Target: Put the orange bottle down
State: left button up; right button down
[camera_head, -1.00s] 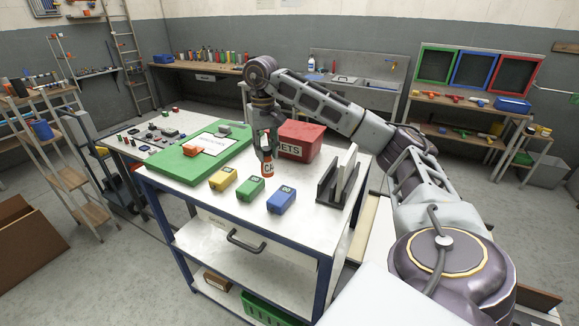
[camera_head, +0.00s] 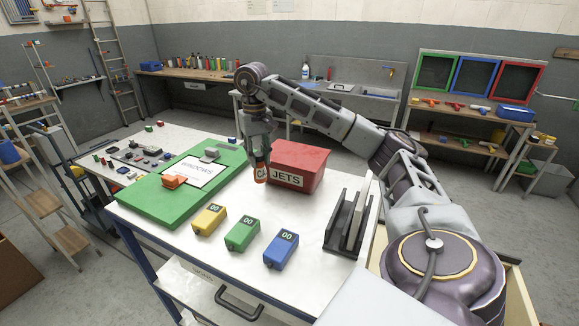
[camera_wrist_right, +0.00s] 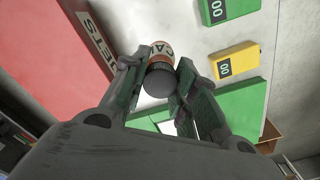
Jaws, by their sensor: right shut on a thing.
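The orange bottle (camera_head: 261,173), with a white label, is upright over the white workbench top (camera_head: 205,262). It is in front of the left edge of the red JETS box (camera_head: 309,163). My right gripper (camera_head: 259,158) comes down from above and is shut on it. In the right wrist view the bottle (camera_wrist_right: 161,51) sits between the two fingers (camera_wrist_right: 158,72), its dark end towards the camera. The box (camera_wrist_right: 62,62) is to its left there. I cannot tell whether the bottle's base touches the bench. My left gripper is not in view.
Yellow (camera_head: 209,219), green (camera_head: 242,233) and blue (camera_head: 281,249) timers stand in a row near the front edge. A green board (camera_head: 150,208) lies at left, a dark rack (camera_head: 345,225) at right. Bare bench lies between the timers and the bottle.

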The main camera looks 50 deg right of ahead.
aim_at(261, 181)
jog(key=shift+r, duration=0.1)
dwell(0.3)
jog(key=shift+f+p, duration=0.35)
jog(key=shift+f, duration=2.75)
jog(key=shift+f, duration=0.1)
jog(key=shift+f+p, duration=0.3)
jog(key=shift+f, duration=1.4)
jog(key=shift+f, duration=0.2)
